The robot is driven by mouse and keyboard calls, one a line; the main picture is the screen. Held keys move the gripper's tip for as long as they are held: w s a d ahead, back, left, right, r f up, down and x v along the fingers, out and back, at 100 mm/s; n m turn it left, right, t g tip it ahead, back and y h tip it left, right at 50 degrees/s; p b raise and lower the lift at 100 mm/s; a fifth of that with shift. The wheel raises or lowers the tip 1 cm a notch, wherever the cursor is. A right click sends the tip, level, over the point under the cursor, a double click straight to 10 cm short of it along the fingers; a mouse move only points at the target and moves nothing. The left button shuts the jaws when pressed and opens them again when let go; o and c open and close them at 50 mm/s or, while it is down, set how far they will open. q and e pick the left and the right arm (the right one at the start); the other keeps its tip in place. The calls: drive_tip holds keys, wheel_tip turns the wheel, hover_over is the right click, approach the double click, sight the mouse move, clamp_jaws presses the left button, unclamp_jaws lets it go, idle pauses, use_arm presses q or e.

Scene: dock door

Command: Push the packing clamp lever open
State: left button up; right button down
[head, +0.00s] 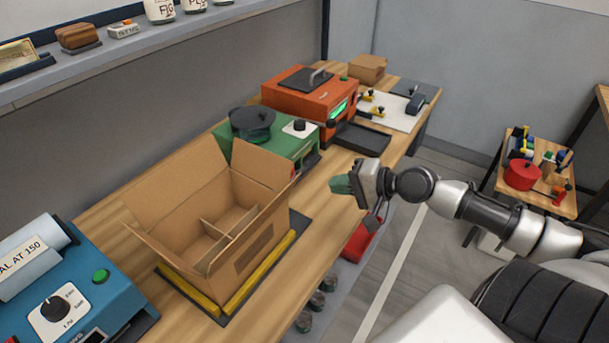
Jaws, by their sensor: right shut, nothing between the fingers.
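An open cardboard box (205,225) with raised flaps and inner dividers stands on a dark base with yellow bars (258,275) along its lower edges. A small red tip shows at the box's right corner, mostly hidden by the flap; I cannot tell whether it is a lever. Small black-and-yellow clamp-like parts (377,111) sit on a white board at the bench's far end. No lever can be made out for certain. My right gripper (341,184), with green fingertips, is shut and empty over the bench's front edge, right of the box and apart from it. My left gripper is out of view.
A blue machine (105,285) stands at the near left. A green machine (285,140) and an orange machine (300,97) stand behind the box. A shelf (150,45) runs above the bench. A side table (535,185) holds a red pot.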

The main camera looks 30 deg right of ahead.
sight(293, 170)
drive_tip(key=w+a+f+p, duration=0.1)
drive_tip(key=w+a+p, duration=0.1)
drive_tip(key=w+a, duration=0.2)
drive_tip(key=shift+w+a+p, duration=0.2)
drive_tip(key=shift+w+p, duration=0.2)
drive_tip(key=shift+w, duration=1.1)
drive_tip(key=w+r+p, duration=0.1)
drive_tip(key=w+a+r+p, duration=0.1)
drive_tip(key=w, duration=0.1)
drive_tip(key=shift+r+p, duration=0.1)
drive_tip(key=shift+p, duration=0.3)
drive_tip(key=shift+s, duration=0.1)
